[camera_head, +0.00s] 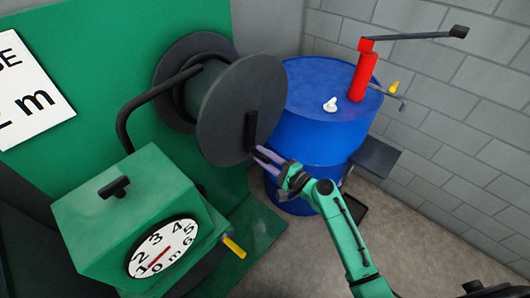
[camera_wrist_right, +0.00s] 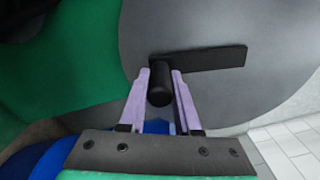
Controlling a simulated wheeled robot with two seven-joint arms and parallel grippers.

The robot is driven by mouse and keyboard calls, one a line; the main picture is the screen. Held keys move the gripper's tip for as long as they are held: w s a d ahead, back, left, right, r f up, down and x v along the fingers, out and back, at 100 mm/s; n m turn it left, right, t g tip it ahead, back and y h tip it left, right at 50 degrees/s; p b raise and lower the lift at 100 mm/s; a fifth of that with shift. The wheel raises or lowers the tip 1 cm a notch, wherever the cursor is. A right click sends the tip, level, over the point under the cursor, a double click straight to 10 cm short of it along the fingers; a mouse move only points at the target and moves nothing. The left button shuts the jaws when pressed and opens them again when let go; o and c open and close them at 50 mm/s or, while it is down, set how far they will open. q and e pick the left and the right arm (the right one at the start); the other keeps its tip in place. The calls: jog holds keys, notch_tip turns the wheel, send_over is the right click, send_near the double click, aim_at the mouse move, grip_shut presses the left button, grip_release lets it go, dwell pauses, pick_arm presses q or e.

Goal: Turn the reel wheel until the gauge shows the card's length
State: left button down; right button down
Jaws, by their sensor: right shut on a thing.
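The reel wheel (camera_head: 240,105) is a dark grey disc on a drum in front of a green panel. It carries a black crank bar with a handle (camera_head: 251,131). My right gripper (camera_head: 262,152) is shut on the handle; its two lilac fingers stand on either side of the black knob (camera_wrist_right: 159,84) in the right wrist view. The gauge (camera_head: 162,248) is a white dial numbered in metres with a red needle; where it points is too small to read surely. The white card (camera_head: 30,90) is cut off at the left and shows part of a number and "m". My left gripper is out of view.
A blue drum (camera_head: 315,140) with a red hand pump (camera_head: 364,75) stands behind the right arm. A bent black hose (camera_head: 135,105) runs from the reel to the green meter box (camera_head: 120,205). A yellow-tipped nozzle (camera_head: 234,246) sticks out beside it. Bare floor lies at the lower right.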

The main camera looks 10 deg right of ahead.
jog(key=shift+s+f, duration=0.1)
jog(key=c, duration=0.6)
grip_release()
jog(key=shift+d, duration=0.1)
jog(key=b+v, duration=0.4)
jog(key=v, duration=1)
jog(key=shift+s, duration=0.25)
